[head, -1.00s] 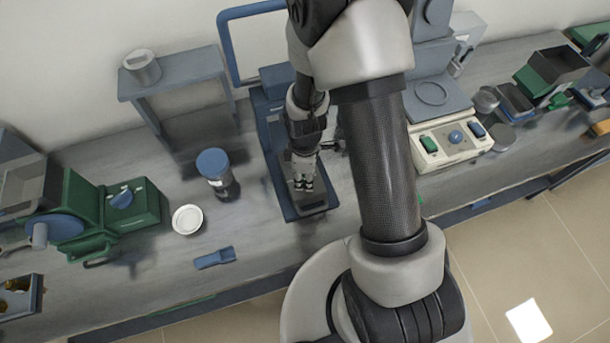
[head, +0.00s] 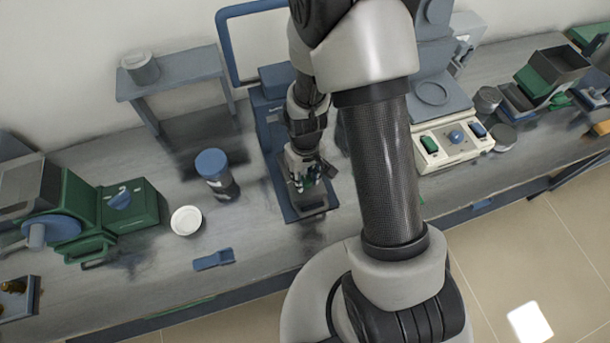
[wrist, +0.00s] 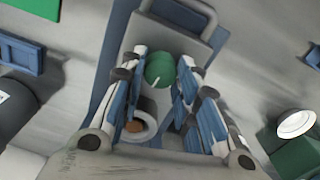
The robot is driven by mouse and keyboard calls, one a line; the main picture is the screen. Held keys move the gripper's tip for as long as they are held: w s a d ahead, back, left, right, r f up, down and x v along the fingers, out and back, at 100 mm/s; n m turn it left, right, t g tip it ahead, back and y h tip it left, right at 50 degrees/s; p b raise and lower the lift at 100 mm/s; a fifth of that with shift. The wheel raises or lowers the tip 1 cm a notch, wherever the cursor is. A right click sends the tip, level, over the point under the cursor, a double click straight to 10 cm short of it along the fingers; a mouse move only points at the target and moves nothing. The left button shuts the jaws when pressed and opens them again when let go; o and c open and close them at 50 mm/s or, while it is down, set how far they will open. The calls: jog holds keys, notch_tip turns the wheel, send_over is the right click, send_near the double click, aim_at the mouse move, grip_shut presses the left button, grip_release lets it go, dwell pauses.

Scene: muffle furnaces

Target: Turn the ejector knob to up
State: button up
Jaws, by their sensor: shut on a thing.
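A round green knob (wrist: 158,70) with a white pointer line shows between my fingertips in the wrist view. The line points towards the lower left there. My gripper (wrist: 162,62) is shut on this knob, with one finger on each side. In the head view my gripper (head: 304,182) points down over the front part of a blue-framed device (head: 306,213). There the fingers mostly hide the knob. A pale ring-shaped part with an orange-brown centre (wrist: 135,126) shows between the fingers, closer to the palm.
Left of my gripper stand a blue-lidded jar (head: 213,165), a white dish (head: 186,220) and a green machine with a blue knob (head: 120,201). A blue frame (head: 226,50) rises behind. A cream control box (head: 455,140) stands to the right. The bench front is mostly clear.

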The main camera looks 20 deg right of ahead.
aim_at(306, 179)
jog(key=m, duration=0.5)
jog(key=shift+m, duration=0.3)
jog(key=m, duration=0.4)
jog(key=shift+d+m, duration=0.1)
jog(key=shift+m, duration=0.2)
jog(key=o, duration=1.1)
jog(key=shift+r, duration=0.1)
notch_tip(306, 179, up, 12)
jog(key=shift+f, duration=0.1)
dwell(0.4)
